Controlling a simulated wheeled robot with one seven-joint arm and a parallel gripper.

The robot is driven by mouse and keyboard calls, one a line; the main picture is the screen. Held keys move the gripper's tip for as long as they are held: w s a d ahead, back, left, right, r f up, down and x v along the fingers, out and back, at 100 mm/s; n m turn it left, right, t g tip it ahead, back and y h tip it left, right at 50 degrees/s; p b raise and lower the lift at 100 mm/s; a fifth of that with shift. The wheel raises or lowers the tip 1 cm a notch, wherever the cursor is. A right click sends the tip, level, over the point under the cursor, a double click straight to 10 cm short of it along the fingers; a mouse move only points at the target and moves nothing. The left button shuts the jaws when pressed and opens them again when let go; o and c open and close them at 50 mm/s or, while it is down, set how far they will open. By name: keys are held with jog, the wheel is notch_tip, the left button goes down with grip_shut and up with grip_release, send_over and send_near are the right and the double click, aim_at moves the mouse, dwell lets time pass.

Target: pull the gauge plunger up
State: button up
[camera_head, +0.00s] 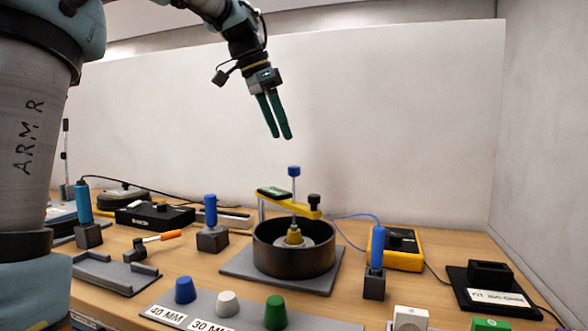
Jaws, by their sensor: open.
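The gauge (287,202) is a yellow bridge with a dark display, lying across the top of a black ring (292,255). Its plunger appears to be the thin upright rod with a blue cap (294,171) that rises above the bridge. A black knob (314,201) stands at the bridge's right end. The rod's lower end and a brass-coloured cone (294,235) show inside the ring. My gripper (280,137) has green fingers, open and empty, pointing down. It hangs above the blue cap and slightly left of it in the picture, apart from it.
The ring stands on a grey pad (240,272). Blue-handled tools stand upright in blocks left (211,212) and right (377,250). A yellow meter (398,250) with a blue cable lies right. Coloured plugs (275,312) line the front. The space around the blue cap is clear.

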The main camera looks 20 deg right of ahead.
aim_at(294, 167)
jog(key=x, duration=0.8)
jog(key=shift+d+f, duration=0.1)
jog(key=shift+f, duration=0.25)
jog(key=shift+c, duration=0.4)
grip_shut()
dwell(0.6)
